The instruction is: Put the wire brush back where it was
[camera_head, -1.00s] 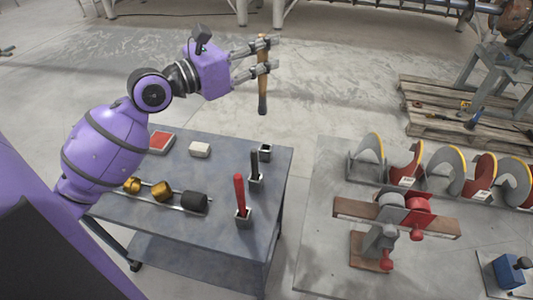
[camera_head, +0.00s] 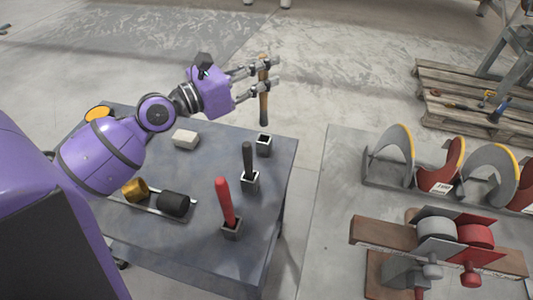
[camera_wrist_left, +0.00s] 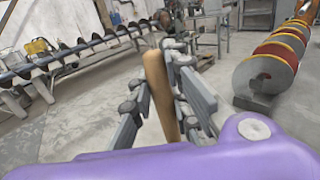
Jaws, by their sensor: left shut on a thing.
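My left gripper (camera_head: 264,77) is shut on the wire brush (camera_head: 263,103), a wooden-handled tool with a dark lower end. The brush hangs roughly upright, in the picture just above an empty square holder (camera_head: 264,144) at the back right of the grey cart (camera_head: 275,185). A gap shows between the brush's lower end and the holder. In the left wrist view the brush's wooden handle (camera_wrist_left: 159,90) stands between the fingers; its lower end is hidden there. My right gripper is not in view.
Two other holders carry a black-handled tool (camera_head: 247,160) and a red-handled tool (camera_head: 225,202). A pale block (camera_head: 186,138) and a rack with a brass piece (camera_head: 135,190) and a black cylinder (camera_head: 173,204) are on the cart. A table with auger flights (camera_head: 392,150) stands right.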

